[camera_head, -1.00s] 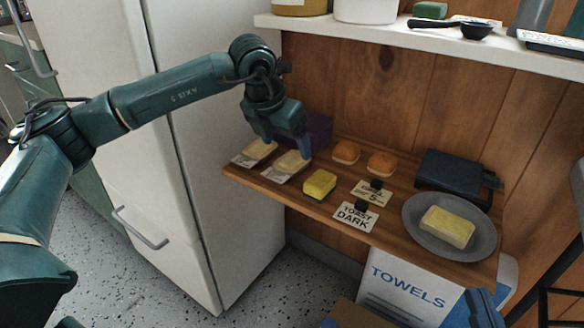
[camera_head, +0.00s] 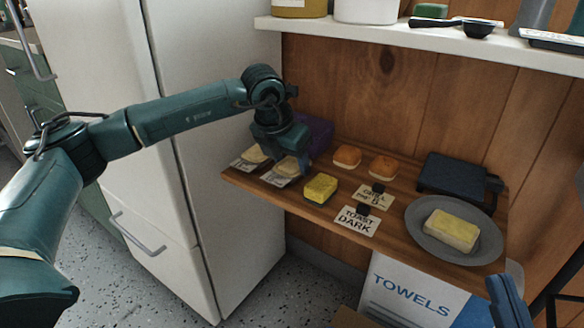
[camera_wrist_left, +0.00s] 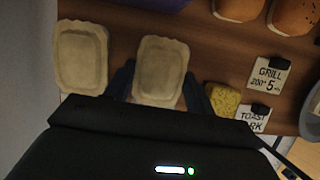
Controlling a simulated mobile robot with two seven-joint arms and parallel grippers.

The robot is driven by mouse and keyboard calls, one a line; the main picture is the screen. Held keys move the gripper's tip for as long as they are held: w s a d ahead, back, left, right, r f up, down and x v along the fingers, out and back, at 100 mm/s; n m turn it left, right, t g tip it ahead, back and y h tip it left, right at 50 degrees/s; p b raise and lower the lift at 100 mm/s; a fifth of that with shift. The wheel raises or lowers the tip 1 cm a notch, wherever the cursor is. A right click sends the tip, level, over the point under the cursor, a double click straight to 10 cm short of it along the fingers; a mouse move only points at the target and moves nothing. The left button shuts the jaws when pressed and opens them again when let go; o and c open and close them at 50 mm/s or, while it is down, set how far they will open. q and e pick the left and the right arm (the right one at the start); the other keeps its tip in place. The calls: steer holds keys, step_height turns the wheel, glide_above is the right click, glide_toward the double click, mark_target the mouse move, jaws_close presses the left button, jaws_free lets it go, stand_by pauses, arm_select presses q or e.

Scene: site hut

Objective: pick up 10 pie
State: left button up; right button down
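Two pale, rectangular pies lie side by side at the left end of the wooden shelf. The left pie (camera_head: 254,155) and the right pie (camera_head: 286,167) each rest on a white card; both also show in the left wrist view, the left pie (camera_wrist_left: 81,58) and the right pie (camera_wrist_left: 161,68). My left gripper (camera_head: 286,162) is low over the right pie. In the wrist view its open fingers (camera_wrist_left: 161,92) stand on either side of that pie's near end; I cannot tell whether they touch it. My right gripper (camera_head: 508,300) shows only in part at the lower right edge.
A yellow sponge (camera_head: 320,188) lies just right of the pies. A purple box (camera_head: 318,133) and two buns (camera_head: 347,156) stand behind. Sign cards (camera_head: 357,220), a black press (camera_head: 455,175) and a grey plate (camera_head: 425,238) with a yellow block are farther right. A fridge (camera_head: 190,200) borders the left.

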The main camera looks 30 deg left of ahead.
arm_select(q)
steer(key=c, duration=0.4)
steer(key=shift+c, duration=0.5)
steer(key=shift+r, duration=0.1)
